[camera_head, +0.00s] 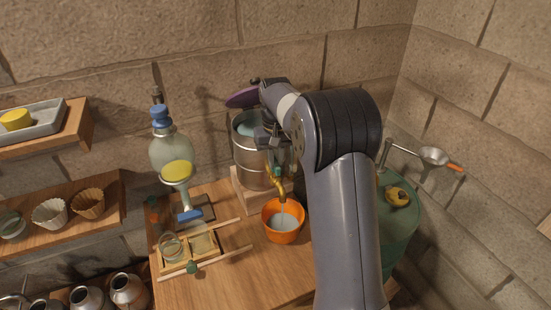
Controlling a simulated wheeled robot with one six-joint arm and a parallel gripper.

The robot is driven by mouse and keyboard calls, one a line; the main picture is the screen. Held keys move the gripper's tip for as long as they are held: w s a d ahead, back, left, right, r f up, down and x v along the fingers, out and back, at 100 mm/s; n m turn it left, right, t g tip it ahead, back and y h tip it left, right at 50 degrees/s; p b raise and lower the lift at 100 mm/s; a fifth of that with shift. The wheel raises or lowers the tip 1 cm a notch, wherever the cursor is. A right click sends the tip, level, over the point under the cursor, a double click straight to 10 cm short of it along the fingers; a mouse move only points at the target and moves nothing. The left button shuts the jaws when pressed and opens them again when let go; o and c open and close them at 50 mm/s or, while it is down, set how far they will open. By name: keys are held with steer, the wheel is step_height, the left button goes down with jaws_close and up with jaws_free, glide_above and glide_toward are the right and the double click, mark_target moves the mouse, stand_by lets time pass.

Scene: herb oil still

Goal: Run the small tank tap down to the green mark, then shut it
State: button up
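The small metal tank (250,165) stands on a wooden block at the back of the bench, open at the top with bluish liquid inside. Its brass tap (281,188) points down at the front right. A thin pale stream falls from the tap into an orange bowl (283,236), which holds some liquid. My gripper (270,143) is at the tank's front right rim, above the tap; its fingers are small and partly hidden by my arm, so I cannot tell open from shut. A greenish strip beside the gripper is too small to read as the mark.
The bench front (255,278) is clear.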

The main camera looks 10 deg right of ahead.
jaws_close()
steer(key=shift+r, duration=0.1)
steer(key=m+p, duration=0.1)
steer(key=m, duration=0.2)
steer(key=m+p, duration=0.1)
steer(key=m, duration=0.3)
steer(key=shift+a+m, duration=0.15)
steer(key=shift+m, duration=0.15)
steer(key=m+p, duration=0.1)
steer(key=m, duration=0.3)
steer(key=shift+w+m, duration=0.15)
steer(key=shift+m, duration=0.15)
steer(key=shift+w+m, duration=0.1)
steer(key=shift+m, duration=2)
steer(key=o, duration=0.5)
jaws_free()
